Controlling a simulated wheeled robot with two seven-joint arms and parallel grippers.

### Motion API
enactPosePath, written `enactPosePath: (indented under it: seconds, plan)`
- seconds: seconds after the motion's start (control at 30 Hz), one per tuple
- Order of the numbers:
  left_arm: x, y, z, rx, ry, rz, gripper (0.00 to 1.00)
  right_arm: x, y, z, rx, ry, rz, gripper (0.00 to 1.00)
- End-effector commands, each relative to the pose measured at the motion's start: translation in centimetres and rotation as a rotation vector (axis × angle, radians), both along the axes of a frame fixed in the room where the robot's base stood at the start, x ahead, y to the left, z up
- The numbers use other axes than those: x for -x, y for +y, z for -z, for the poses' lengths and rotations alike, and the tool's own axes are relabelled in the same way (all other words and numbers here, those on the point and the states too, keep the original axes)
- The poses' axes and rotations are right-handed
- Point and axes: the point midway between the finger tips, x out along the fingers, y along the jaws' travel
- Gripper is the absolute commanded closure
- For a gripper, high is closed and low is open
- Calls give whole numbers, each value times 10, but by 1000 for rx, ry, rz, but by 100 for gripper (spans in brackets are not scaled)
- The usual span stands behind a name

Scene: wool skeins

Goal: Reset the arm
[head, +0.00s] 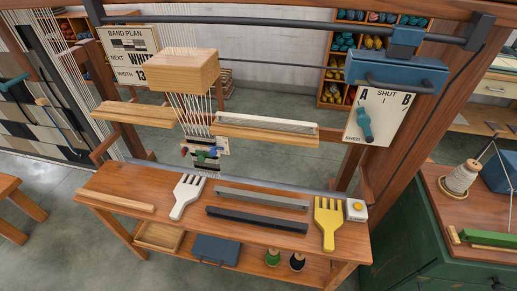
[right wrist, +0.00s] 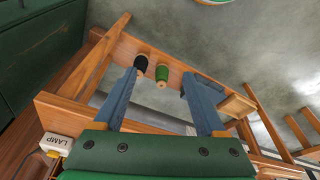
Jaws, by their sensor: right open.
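My right gripper (right wrist: 162,82) shows in the right wrist view, with two blue fingers spread apart on a green palm. It is open, and nothing is held between the fingers. Beyond the fingertips, a black spool (right wrist: 141,63) and a green spool (right wrist: 161,72) stand on the wooden lower shelf. In that picture the black spool is by the left fingertip and the green one lies between the fingers. I cannot tell how far away they are. Neither of my grippers shows in the head view. My left gripper is in no view.
The loom's bench (head: 145,191) carries a white comb (head: 187,196), a yellow comb (head: 327,222), a grey bar (head: 262,199), a dark bar (head: 257,219) and a lamp button box (head: 356,210). A green cabinet (head: 420,225) stands at right. Floor is open at lower left.

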Motion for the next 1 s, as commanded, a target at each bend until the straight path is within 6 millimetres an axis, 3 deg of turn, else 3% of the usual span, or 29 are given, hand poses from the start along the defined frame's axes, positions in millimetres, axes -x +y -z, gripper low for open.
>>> enactPosePath:
  seconds: [0.13, 0.2, 0.33, 0.4, 0.53, 1.0]
  plan:
    - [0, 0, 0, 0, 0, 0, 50, 31, -4, 63, 7, 53, -9, 27]
    - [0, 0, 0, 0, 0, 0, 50, 56, -8, 93, 11, 80, -15, 27]
    - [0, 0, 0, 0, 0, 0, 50, 105, -17, 129, 17, 119, -25, 27]
    - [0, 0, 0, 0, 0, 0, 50, 123, -20, 137, 19, 129, -29, 27]
    - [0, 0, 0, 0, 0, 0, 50, 138, -23, 142, 21, 137, -32, 27]
    - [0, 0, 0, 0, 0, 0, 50, 138, -24, 142, 21, 138, -32, 27]
